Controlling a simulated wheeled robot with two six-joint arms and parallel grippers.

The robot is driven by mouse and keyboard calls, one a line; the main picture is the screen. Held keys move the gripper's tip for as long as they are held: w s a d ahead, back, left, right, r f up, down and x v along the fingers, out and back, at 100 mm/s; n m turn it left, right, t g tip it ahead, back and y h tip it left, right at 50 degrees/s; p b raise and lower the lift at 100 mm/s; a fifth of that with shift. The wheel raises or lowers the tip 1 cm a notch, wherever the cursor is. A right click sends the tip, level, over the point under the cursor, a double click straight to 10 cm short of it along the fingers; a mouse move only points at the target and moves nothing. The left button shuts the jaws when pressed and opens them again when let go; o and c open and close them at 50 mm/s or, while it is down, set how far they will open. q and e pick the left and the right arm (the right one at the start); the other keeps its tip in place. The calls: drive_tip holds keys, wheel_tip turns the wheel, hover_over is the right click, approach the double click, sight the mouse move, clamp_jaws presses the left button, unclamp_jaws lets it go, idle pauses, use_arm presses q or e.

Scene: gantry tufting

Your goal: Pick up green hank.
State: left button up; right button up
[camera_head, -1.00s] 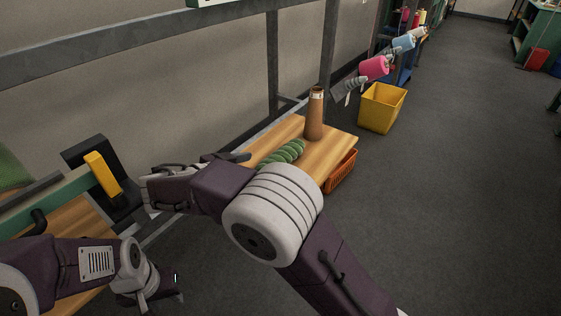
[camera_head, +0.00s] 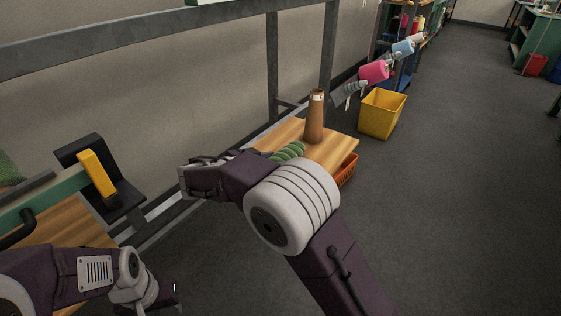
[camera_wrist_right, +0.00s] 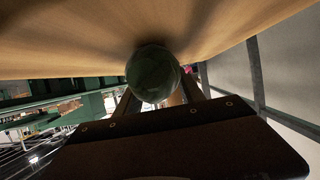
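The green hank (camera_head: 289,151) is a twisted bundle lying on the small wooden table (camera_head: 326,146); my right forearm hides part of it. In the right wrist view the rounded dark green end of the hank (camera_wrist_right: 152,72) is close, against the wooden top. My right gripper (camera_wrist_right: 157,88) has its two fingers spread apart, one on each side of the hank's end; the tips are partly hidden and I see no clear grip. In the head view the right gripper (camera_head: 238,156) is mostly behind its wrist. My left gripper (camera_head: 160,290) is low at the left, away from the hank; its fingers are unclear.
A brown cone (camera_head: 315,117) stands upright on the table just beyond the hank. An orange basket (camera_head: 346,171) is below the table's right edge. A yellow bin (camera_head: 382,113) stands on the floor farther back. Grey frame posts (camera_head: 273,65) rise behind the table. The floor at right is clear.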

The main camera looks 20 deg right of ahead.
sight(274, 158)
drive_tip(key=c, duration=0.4)
drive_tip(key=shift+o, duration=0.2)
wheel_tip(274, 158, up, 10)
drive_tip(key=p, duration=0.3)
drive_tip(key=shift+f, duration=0.2)
drive_tip(key=shift+r, duration=0.25)
